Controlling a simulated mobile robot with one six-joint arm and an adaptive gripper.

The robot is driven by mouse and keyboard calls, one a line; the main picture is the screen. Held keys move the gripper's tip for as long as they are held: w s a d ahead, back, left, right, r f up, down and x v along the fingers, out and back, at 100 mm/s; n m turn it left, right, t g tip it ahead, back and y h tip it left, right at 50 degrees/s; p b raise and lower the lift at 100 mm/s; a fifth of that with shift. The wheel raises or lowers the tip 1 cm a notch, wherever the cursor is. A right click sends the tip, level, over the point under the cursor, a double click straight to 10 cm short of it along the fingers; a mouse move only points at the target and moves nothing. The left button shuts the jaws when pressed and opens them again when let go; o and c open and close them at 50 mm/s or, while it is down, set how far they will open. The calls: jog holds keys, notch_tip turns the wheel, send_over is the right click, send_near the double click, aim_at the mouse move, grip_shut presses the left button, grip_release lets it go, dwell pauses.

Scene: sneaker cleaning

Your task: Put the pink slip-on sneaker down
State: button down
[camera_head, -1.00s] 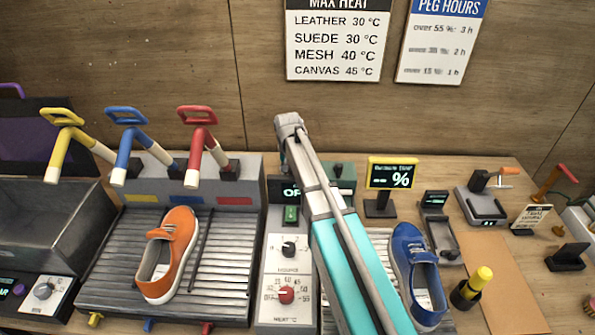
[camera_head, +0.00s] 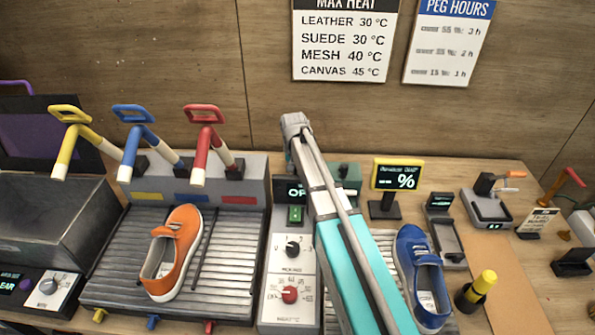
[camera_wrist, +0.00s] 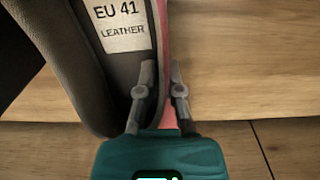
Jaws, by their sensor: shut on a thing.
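The pink slip-on sneaker (camera_wrist: 75,65) fills the upper left of the wrist view, showing its dark lining and a white label reading EU 41 LEATHER. Only a thin strip of its pink side wall shows. My gripper (camera_wrist: 163,75) is shut on that wall, one finger inside the shoe and one outside. In the head view the gripper and pink sneaker are not visible; only my teal and grey arm shows. What lies directly under the sneaker cannot be told.
An orange sneaker (camera_head: 174,255) lies on a ribbed rack (camera_head: 225,270) under yellow, blue and red pegs. A blue sneaker (camera_head: 424,285) lies right of my arm. A control panel with knobs (camera_head: 289,275) stands between. A brown mat (camera_head: 515,290) at the right is bare.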

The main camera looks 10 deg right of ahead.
jog(key=shift+r, duration=0.1)
notch_tip(320, 180, up, 18)
jog(key=p, duration=1.8)
jog(key=shift+r+p, duration=0.5)
jog(key=shift+p, duration=0.1)
jog(key=shift+s, duration=0.1)
